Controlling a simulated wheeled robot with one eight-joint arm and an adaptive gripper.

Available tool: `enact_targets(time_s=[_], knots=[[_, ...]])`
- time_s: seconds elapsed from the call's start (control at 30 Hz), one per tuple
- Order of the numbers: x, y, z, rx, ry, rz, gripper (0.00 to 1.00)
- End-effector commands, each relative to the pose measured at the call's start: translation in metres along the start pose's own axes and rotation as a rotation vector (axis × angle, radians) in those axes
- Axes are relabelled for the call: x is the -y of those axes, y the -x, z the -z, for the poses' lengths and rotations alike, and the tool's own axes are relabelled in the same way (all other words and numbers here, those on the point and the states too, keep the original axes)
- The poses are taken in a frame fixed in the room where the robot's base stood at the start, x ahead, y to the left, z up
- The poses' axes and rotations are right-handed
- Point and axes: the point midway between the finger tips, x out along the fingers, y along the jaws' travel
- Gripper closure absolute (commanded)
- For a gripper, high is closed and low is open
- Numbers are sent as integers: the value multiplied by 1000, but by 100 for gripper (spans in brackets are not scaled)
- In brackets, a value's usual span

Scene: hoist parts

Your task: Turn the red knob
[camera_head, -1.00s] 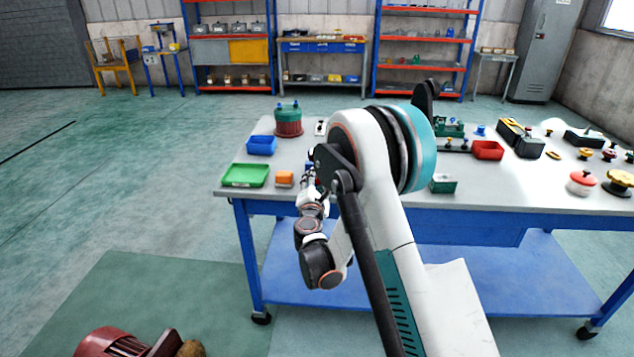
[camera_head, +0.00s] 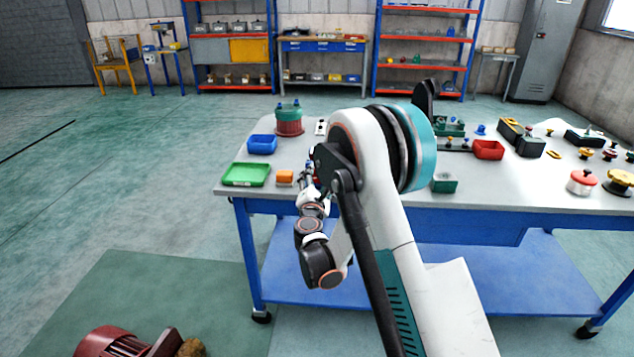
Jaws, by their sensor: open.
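A round red knob-like piece on a pale base (camera_head: 582,180) stands at the right of the table; I cannot tell whether it is the task's red knob. My gripper (camera_head: 308,176) is small in view, over the near left part of the table, just right of a small orange block (camera_head: 285,177). It is open. My arm hides the table behind and to the right of it, so anything at the fingertips is mostly hidden. The gripper is far from the red piece at the right.
On the table (camera_head: 500,203) are a green tray (camera_head: 245,174), a blue bin (camera_head: 262,145), a red-green cylinder (camera_head: 289,121), a red bin (camera_head: 488,150) and a green block (camera_head: 445,183). Several yellow, black and red parts crowd the right. A red machine (camera_head: 112,342) lies on the floor.

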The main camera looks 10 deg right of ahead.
Motion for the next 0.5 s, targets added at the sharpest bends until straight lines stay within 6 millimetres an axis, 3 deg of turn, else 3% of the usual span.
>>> enact_targets(time_s=[0.17,0.5], knots=[[0,12,0,-1,0,-1,38],[0,63,1,-1,0,-1,38]])
